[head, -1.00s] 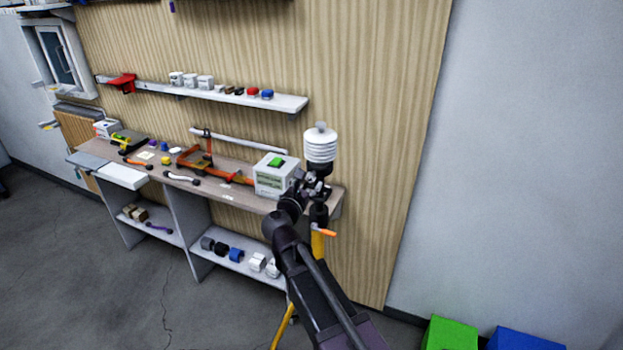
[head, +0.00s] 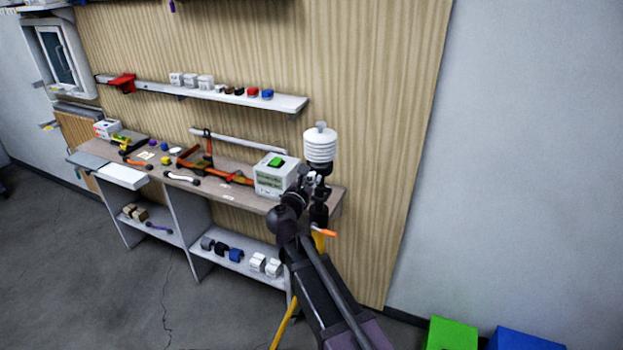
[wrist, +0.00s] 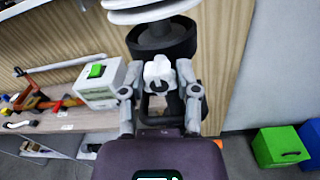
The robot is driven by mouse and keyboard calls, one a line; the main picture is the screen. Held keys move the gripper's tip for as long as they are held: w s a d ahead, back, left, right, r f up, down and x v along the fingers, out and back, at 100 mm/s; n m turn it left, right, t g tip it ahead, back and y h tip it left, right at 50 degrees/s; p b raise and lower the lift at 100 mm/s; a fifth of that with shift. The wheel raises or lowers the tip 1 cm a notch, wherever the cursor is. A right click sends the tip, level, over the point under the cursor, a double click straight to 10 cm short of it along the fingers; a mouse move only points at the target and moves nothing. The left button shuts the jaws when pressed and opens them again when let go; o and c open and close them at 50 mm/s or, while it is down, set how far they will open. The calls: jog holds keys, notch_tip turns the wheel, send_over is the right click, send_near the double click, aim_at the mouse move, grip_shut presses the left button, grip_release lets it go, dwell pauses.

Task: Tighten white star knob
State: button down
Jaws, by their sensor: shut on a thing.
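The white star knob (wrist: 158,74) shows in the wrist view, just below a black round base. My gripper (wrist: 160,88) is shut on the knob, with one grey finger on each side. The white ribbed sensor (head: 320,146) stands upright above that base; its lower plates (wrist: 150,12) show at the top of the wrist view. In the head view my gripper (head: 309,186) is just under the sensor, and the knob cannot be made out there.
A yellow tripod leg (head: 284,324) shows below the sensor. A workbench (head: 228,198) with a white box (head: 272,186) and tools is close on the left. A wall shelf (head: 280,101) is behind. Green (head: 452,335) and blue (head: 525,340) boxes stand on the floor at right.

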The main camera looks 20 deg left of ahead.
jog(key=shift+m, duration=0.4)
jog(key=m, duration=1.1)
jog(key=shift+a+m+b, duration=0.1)
jog(key=shift+m+b, duration=0.2)
jog(key=shift+m, duration=0.1)
jog(key=m, duration=0.6)
jog(key=shift+r+m+h, duration=0.1)
jog(key=shift+m+h, duration=0.2)
jog(key=m, duration=0.5)
jog(key=shift+m, duration=0.3)
jog(key=shift+h, duration=0.4)
jog(key=shift+c, duration=1.6)
grip_release()
